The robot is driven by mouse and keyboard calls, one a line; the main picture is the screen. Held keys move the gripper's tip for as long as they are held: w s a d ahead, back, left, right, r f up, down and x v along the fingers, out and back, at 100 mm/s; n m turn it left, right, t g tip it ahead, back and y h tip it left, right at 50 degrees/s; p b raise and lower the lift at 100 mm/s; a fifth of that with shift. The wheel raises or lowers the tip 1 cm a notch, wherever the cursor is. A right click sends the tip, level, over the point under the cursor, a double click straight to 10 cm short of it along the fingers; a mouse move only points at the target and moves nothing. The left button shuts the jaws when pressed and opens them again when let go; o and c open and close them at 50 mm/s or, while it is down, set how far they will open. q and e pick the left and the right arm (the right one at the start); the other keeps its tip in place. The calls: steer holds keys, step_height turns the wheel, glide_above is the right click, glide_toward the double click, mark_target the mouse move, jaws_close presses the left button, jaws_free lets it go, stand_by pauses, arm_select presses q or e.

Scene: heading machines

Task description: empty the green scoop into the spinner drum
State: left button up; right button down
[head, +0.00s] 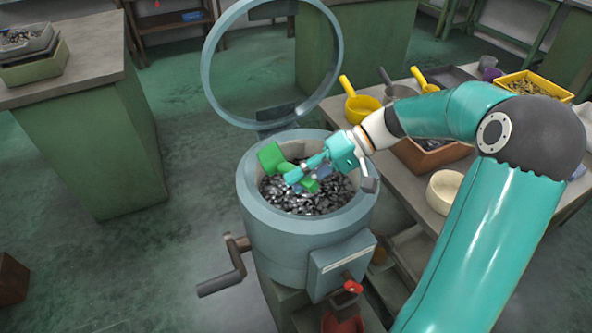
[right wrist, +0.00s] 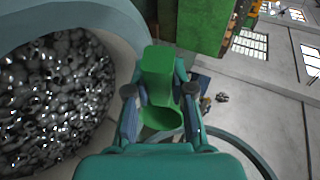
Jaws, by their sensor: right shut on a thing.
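The spinner drum (head: 250,200) is a grey-blue round tub with an open top, filled with shiny metal pieces (head: 318,200). Those pieces also show at the left of the right wrist view (right wrist: 50,95). My right gripper (head: 303,173) is over the drum's mouth, shut on the green scoop (head: 270,157). In the right wrist view the scoop (right wrist: 158,68) sits between the two fingers, and the drum's contents appear sideways to it. I see no pieces in the visible part of the scoop; the rest is hidden by the gripper. My left gripper is out of view.
The drum's ring-shaped lid (head: 213,75) stands raised behind it. A crank (head: 225,272) sticks out at left, and a box with a red handle (head: 345,288) is in front. The right bench holds a yellow scoop (head: 360,105), a bowl (head: 443,192) and trays.

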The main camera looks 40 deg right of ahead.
mark_target(282, 167)
steer(key=a+r+g+h+p, duration=0.1)
steer(key=h+p, duration=0.2)
steer(key=p, duration=0.2)
steer(key=w+a+r+g+h+p, duration=0.1)
steer(key=g+h+p, duration=0.1)
steer(key=h+p, duration=0.2)
steer(key=a+r+g+h+p, duration=0.1)
steer(key=g+h+p, duration=0.1)
steer(key=h+p, duration=0.2)
steer(key=shift+w+a+r+p, duration=0.25)
steer(key=shift+r+p, duration=0.15)
steer(key=shift+p, duration=1.5)
steer(key=shift+r+g+h, duration=0.25)
steer(key=shift+g+h, duration=0.05)
steer(key=shift+h, duration=0.2)
